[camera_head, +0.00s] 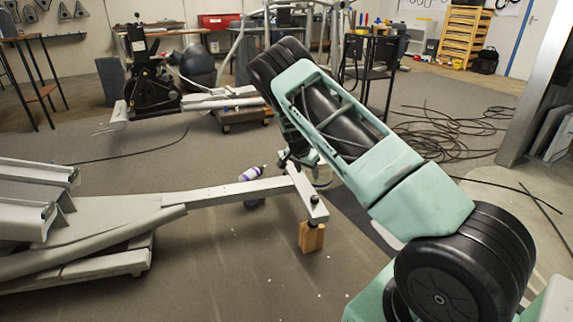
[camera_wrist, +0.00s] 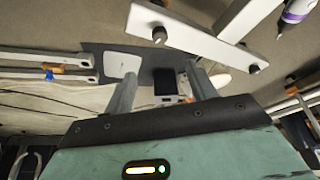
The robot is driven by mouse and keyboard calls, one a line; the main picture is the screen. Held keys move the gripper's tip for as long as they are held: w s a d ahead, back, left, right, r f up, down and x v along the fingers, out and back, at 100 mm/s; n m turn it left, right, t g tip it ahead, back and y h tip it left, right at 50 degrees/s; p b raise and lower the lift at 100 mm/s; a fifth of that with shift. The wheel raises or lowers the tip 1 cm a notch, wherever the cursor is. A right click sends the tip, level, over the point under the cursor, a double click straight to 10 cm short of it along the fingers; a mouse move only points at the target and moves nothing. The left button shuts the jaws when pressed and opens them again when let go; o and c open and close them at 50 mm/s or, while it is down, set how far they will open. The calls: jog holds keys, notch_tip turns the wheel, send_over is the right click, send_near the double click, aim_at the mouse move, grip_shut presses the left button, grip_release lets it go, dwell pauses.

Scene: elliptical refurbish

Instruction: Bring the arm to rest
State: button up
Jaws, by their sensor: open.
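My gripper (camera_wrist: 162,75) shows in the wrist view with its two grey fingers spread apart. Nothing is held between the fingers; a dark rectangular thing and a pale patch lie beyond them. In the head view my green and black arm runs from the lower right up to the top middle, bent at a black joint.
A grey machine frame (camera_head: 180,200) lies at the left, its crossbar (camera_head: 308,195) above a wooden block (camera_head: 312,237). A purple-and-white bottle (camera_head: 250,174) is by the beam; it also shows in the wrist view (camera_wrist: 297,10). Black cables (camera_head: 450,135) lie right.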

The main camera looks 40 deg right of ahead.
jog(key=shift+a, duration=0.1)
jog(key=s+a+r+n+y, duration=0.1)
jog(key=a+r+n+y, duration=0.15)
jog(key=a, duration=0.75)
jog(key=s+a+r+n+y, duration=0.15)
jog(key=a+r, duration=0.25)
jog(key=a, duration=0.7)
jog(key=s+a+r+n+y, duration=0.1)
jog(key=s+a+r+n, duration=0.4)
jog(key=a, duration=0.5)
jog(key=s+a+r+n+y, duration=0.1)
jog(key=s+a+r+n, duration=0.25)
jog(key=s+a, duration=0.5)
jog(key=s+a+r+n, duration=0.2)
jog(key=s+a+n, duration=0.15)
jog(key=s, duration=0.45)
jog(key=s+a+r+n+g+h, duration=0.1)
jog(key=s+a+r+n, duration=0.1)
jog(key=s+n, duration=0.35)
jog(key=s+a+r+n, duration=0.2)
jog(key=s, duration=0.8)
notch_tip(320, 180, up, 34)
jog(key=w+p, duration=0.1)
jog(key=p, duration=3.3)
jog(key=shift+a, duration=0.15)
jog(key=shift+m, duration=0.25)
